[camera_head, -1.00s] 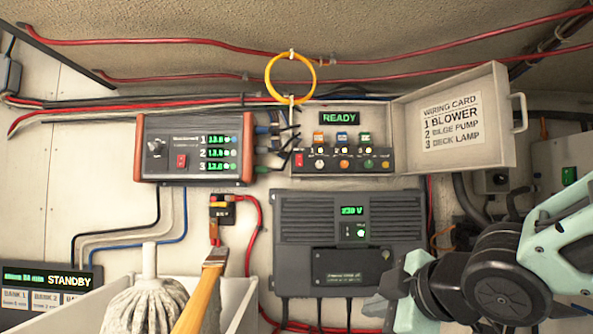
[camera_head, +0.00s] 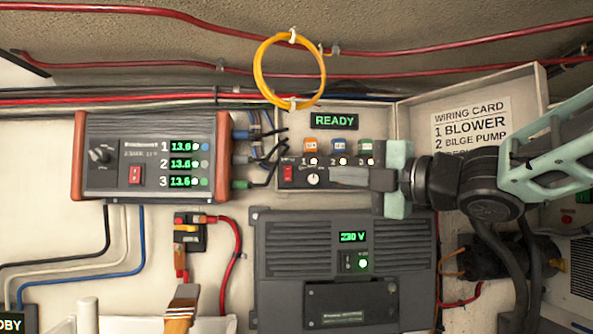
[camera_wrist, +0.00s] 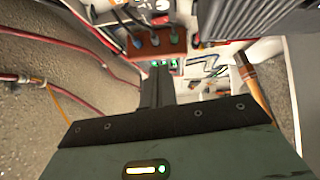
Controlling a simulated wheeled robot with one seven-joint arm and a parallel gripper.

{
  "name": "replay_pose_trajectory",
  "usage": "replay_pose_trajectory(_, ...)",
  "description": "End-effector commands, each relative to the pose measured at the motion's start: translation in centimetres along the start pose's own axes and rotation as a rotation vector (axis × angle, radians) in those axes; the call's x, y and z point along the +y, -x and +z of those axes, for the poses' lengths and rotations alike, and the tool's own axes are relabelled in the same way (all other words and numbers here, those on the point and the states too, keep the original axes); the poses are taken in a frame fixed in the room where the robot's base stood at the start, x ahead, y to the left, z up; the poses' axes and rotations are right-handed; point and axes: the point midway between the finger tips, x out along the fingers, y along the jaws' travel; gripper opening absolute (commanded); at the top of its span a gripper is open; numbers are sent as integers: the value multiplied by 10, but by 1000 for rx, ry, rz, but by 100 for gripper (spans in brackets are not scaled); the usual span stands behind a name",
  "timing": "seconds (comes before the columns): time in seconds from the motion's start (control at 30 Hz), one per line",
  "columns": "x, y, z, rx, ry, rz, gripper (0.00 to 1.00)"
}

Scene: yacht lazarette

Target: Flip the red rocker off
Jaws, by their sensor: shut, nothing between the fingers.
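A red rocker (camera_head: 288,173) sits at the left end of the small dark switch panel (camera_head: 322,180) under the READY display. Another red rocker (camera_head: 135,174) is on the front of the grey charger box with red-brown ends (camera_head: 150,135). I cannot tell the position of either rocker. My gripper (camera_head: 333,174) is shut and empty, reaching in from the right with its tips in front of the switch panel, right of that panel's rocker and apart from it. It hides the panel's lower right part. My gripper's fingers also show in the wrist view (camera_wrist: 160,75).
Orange, blue and green switches line the panel's top. An open lid with a wiring card (camera_head: 470,125) stands at right. A yellow cable loop (camera_head: 290,70) hangs above. A dark inverter (camera_head: 340,275) is below. A brush (camera_head: 182,305) stands lower left. Cables run between charger and panel.

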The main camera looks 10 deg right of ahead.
Motion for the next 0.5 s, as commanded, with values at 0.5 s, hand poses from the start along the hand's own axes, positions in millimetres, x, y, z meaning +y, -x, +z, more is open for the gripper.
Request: replay_pose_trajectory(0.5,4,-89,0,3,-5,-3,0)
